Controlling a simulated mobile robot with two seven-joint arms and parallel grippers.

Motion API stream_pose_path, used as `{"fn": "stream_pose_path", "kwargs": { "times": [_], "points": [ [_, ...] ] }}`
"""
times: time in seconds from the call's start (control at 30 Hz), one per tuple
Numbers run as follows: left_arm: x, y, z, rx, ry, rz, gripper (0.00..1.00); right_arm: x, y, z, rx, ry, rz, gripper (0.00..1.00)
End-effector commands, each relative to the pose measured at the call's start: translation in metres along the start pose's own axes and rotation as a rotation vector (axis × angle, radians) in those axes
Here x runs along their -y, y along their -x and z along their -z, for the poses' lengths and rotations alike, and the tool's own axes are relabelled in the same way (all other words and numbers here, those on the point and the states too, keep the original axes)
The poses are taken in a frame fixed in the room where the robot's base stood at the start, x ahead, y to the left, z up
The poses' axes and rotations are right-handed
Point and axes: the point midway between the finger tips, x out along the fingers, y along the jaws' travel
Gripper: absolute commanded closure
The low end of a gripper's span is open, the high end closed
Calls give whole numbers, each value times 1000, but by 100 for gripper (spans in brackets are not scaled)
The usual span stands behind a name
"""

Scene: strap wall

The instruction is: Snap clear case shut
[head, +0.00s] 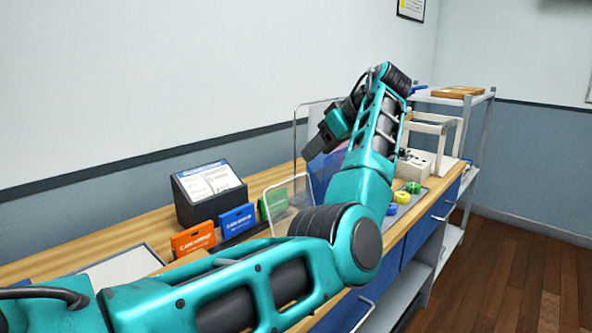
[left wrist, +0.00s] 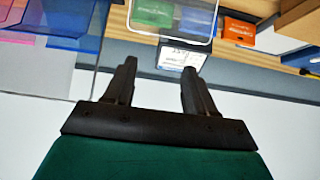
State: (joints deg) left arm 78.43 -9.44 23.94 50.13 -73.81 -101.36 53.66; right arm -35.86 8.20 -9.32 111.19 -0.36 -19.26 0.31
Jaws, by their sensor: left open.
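A clear case with a pale rounded rim (head: 270,181) stands on the wooden bench, its upright clear panel in front of a green packet. In the left wrist view the clear panel's rim (left wrist: 211,38) shows at the top, beyond my fingers. My arm hides its lower part in the head view, so I cannot tell how its halves sit. My left gripper (head: 312,150) is up above the bench, to the right of the case and apart from it. In the left wrist view its two fingers (left wrist: 159,68) are spread with nothing between them. My right gripper is out of view.
A larger clear upright panel (head: 301,117) with blue and pink sheets stands close to my left gripper. Orange (head: 193,239) and blue (head: 237,219) packets and a dark sign stand (head: 209,190) are left of the case. Coloured tape rolls (head: 402,197) lie at right.

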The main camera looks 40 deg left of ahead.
Motion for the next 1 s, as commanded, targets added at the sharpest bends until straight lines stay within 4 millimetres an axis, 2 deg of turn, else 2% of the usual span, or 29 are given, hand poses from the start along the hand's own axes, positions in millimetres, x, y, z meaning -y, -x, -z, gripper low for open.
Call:
{"fn": "stream_pose_path", "kwargs": {
  "times": [0.03,0.2,0.43,0.6,0.87,1.0],
  "points": [
    [1,-13,0,1,1,5,45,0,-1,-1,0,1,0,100],
    [1,-49,0,1,1,4,45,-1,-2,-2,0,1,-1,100],
    [1,-84,0,0,0,2,45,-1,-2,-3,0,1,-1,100],
    [0,-95,0,1,0,1,45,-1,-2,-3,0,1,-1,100],
    [0,-96,0,0,0,0,45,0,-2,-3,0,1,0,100],
    [0,-96,0,0,0,1,55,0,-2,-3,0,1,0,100]
  ]
}}
